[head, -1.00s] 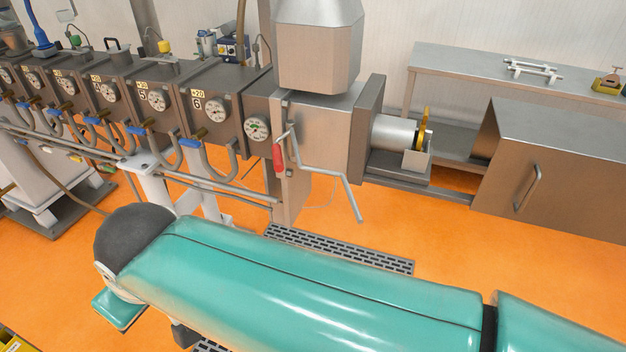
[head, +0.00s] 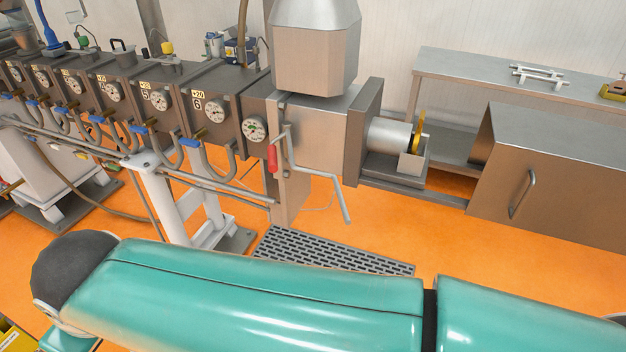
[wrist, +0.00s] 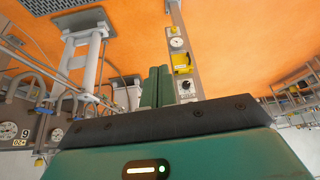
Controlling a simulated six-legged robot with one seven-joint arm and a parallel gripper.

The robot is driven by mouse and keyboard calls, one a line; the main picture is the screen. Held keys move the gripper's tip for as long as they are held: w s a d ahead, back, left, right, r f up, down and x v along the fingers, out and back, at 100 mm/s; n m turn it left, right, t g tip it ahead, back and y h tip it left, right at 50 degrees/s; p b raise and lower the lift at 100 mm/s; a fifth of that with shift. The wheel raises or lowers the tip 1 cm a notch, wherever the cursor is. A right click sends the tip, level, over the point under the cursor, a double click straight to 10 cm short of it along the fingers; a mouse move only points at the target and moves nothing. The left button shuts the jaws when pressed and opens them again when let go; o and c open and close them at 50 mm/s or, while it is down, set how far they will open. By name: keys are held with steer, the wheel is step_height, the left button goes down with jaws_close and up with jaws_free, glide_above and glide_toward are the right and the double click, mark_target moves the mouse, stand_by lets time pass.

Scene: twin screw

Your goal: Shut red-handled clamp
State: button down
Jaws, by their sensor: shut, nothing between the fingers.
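The clamp's red handle (head: 273,159) hangs upright on the side of the steel end block (head: 319,140) of the machine in the head view. A bent grey metal lever (head: 330,178) beside it slants down to the right. I cannot tell from this view how far the clamp is closed. My gripper (wrist: 158,76) shows in the wrist view with its two green fingers together and nothing between them. It is apart from the clamp, which I cannot make out in the wrist view.
My teal arm spans the front of the head view. A row of barrel blocks with gauges (head: 215,111) and pipes runs left. A steel hopper (head: 316,55) stands above the end block. A brown cabinet (head: 555,170) is at right. Orange floor with a grate (head: 330,250) lies between.

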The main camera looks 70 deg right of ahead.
steer(key=shift+d, duration=0.1)
steer(key=s+d+r+n+g+h, duration=0.1)
steer(key=s+d+g, duration=0.2)
steer(key=d, duration=0.8)
steer(key=s+d+r+n+g+h, duration=0.1)
steer(key=s+d+r+n+g, duration=0.1)
steer(key=d+g, duration=0.4)
steer(key=s+d+r+n+g+h, duration=0.2)
steer(key=s+d+g, duration=0.2)
steer(key=d, duration=1.3)
steer(key=shift+g, duration=0.8)
steer(key=shift+s+d, duration=0.1)
steer(key=s+d+f, duration=0.5)
steer(key=s, duration=0.5)
steer(key=shift+s+f, duration=0.25)
steer(key=shift+f, duration=0.05)
